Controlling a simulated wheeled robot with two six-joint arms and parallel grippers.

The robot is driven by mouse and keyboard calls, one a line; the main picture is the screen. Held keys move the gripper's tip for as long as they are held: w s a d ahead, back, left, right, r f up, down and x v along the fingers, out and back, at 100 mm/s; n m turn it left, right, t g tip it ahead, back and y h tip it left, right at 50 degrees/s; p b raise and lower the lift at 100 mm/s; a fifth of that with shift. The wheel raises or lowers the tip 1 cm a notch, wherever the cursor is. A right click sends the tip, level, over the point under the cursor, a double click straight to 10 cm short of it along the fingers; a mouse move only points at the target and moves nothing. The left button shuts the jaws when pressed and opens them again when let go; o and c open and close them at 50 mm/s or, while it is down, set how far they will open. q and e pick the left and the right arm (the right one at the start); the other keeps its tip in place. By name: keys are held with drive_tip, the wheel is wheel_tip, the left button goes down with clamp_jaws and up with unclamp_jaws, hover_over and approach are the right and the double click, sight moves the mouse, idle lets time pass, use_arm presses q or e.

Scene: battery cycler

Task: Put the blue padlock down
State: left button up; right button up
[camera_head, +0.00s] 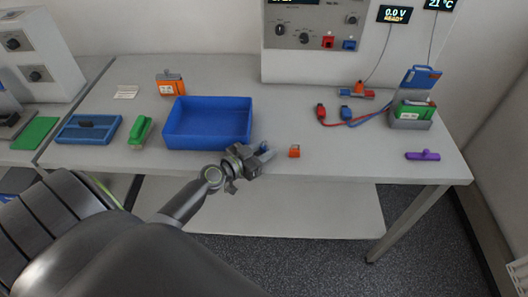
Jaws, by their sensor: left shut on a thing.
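My left gripper (264,152) reaches in from the left to the front of the table, just right of the blue tray (208,142). It is shut on the small blue padlock (263,147), which is mostly hidden between the fingers. I cannot tell whether the padlock touches the table. A small orange-red padlock-like piece (294,151) stands on the table just right of the gripper. My right gripper does not show.
The grey table (330,164) has free room in front of the cycler (325,50). Red and blue cable clips (346,114), a dock with a green battery (411,122) and a purple piece (423,156) lie right. A green brush-like thing (140,131) lies left of the tray.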

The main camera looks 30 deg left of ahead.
use_arm(q)
drive_tip(key=shift+r, duration=0.1)
drive_tip(key=shift+f+b, duration=0.25)
drive_tip(key=shift+b, duration=0.05)
drive_tip(key=o, duration=0.7)
drive_tip(key=shift+r, duration=0.1)
drive_tip(key=shift+o, duration=0.2)
